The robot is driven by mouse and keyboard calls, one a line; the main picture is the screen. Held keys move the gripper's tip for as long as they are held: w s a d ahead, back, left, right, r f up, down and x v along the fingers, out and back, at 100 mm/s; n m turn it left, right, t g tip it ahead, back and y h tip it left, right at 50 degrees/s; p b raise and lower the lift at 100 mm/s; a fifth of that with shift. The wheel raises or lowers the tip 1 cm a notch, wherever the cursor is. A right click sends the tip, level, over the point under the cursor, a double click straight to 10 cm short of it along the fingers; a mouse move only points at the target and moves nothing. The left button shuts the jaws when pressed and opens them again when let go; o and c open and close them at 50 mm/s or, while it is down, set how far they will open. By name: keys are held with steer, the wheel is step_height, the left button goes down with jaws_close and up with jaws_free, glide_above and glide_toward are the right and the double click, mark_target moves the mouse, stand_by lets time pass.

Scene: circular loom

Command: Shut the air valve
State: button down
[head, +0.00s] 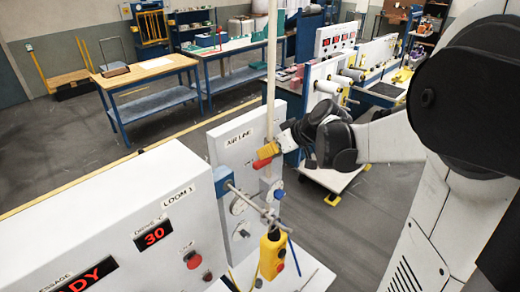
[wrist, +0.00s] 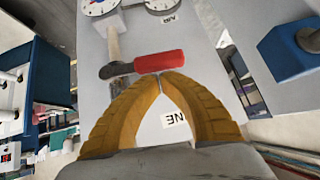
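The air valve's red lever grip (wrist: 160,61) lies crosswise to the pale pipe (wrist: 114,46) in the wrist view, with its dark metal end at the pipe. In the head view the red grip (head: 262,163) shows in front of the white AIR LINE panel (head: 233,142), beside the upright pipe (head: 271,70). My gripper (wrist: 160,78) has its yellow fingertips together, right at the long side of the red grip. The grip is not between them; whether the tips touch it I cannot tell. In the head view the yellow fingers (head: 270,152) are just above the grip.
Round gauges (wrist: 98,5) sit near the valve. A blue block (head: 223,181) with a metal rod and a hanging yellow button box (head: 272,255) stand in front of the panel. The LOOM 1 cabinet (head: 120,215) is at lower left. Open floor lies behind.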

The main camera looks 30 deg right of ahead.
steer(key=f+b, duration=0.2)
steer(key=b, duration=0.1)
steer(key=shift+s+a+f, duration=0.1)
steer(key=shift+s+a, duration=0.05)
steer(key=shift+a, duration=0.1)
stand_by(0.4)
